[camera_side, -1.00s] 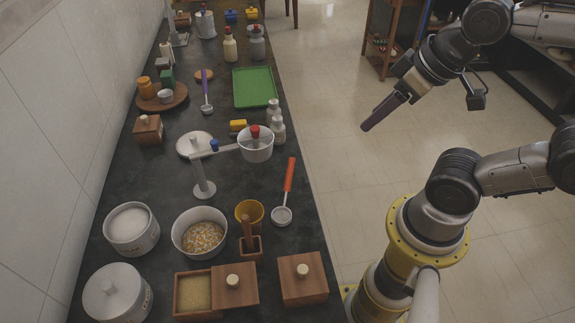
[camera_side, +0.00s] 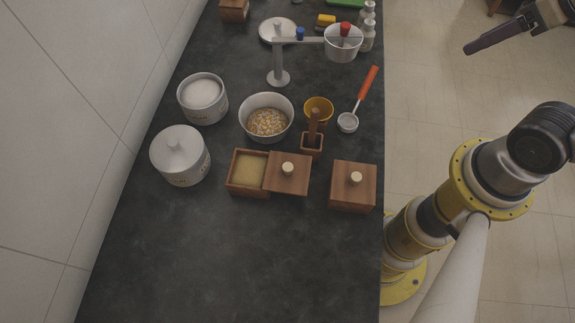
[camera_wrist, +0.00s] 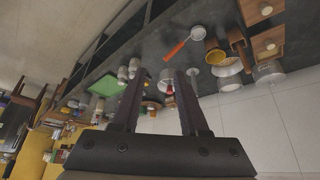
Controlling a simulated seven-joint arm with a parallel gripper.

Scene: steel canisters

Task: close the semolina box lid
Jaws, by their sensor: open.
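The open wooden box (camera_side: 247,172) holds a yellowish grain, which looks like semolina. Its wooden lid (camera_side: 288,180) with a pale round knob sits shifted to the right, leaving the left part of the box uncovered. In the wrist view, a wooden box that seems to be this one (camera_wrist: 270,45) shows at the upper right. My gripper (camera_wrist: 158,78) is open, with nothing between its fingers. In the side view, my gripper (camera_side: 470,48) is at the upper right, beyond the counter's right edge, well away from the box and lid.
A closed wooden box (camera_side: 353,187) stands right of the lid. Behind are a small wooden holder (camera_side: 312,145), a yellow cup (camera_side: 318,108), a bowl of grain (camera_side: 266,120) and an orange-handled ladle (camera_side: 366,85). White canisters (camera_side: 181,158) stand left. The counter's front (camera_side: 240,260) is clear.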

